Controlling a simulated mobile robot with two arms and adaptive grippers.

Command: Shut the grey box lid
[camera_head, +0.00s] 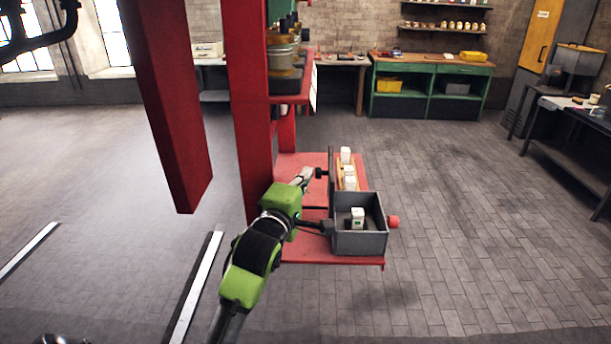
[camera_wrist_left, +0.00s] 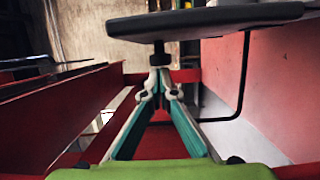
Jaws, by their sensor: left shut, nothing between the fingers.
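The grey box (camera_head: 360,243) stands on the red shelf, open at the top, with a small white item with a green mark (camera_head: 357,216) inside. Its dark lid (camera_head: 331,165) stands upright at the box's left side, seen nearly edge-on. A dark round knob (camera_head: 319,173) sticks out from the lid's left face. My left gripper (camera_head: 307,175) is shut and empty, just left of the knob. In the left wrist view the fingertips (camera_wrist_left: 160,75) are close to the knob (camera_wrist_left: 158,54), below the lid (camera_wrist_left: 190,17); whether they touch cannot be told. My right gripper is out of view.
The red shelf (camera_head: 300,253) carries a wooden holder with several white blocks (camera_head: 348,172) behind the box. A red knob (camera_head: 393,222) is at the box's right. A red post (camera_head: 250,130) rises left of the shelf. Floor to the right is clear.

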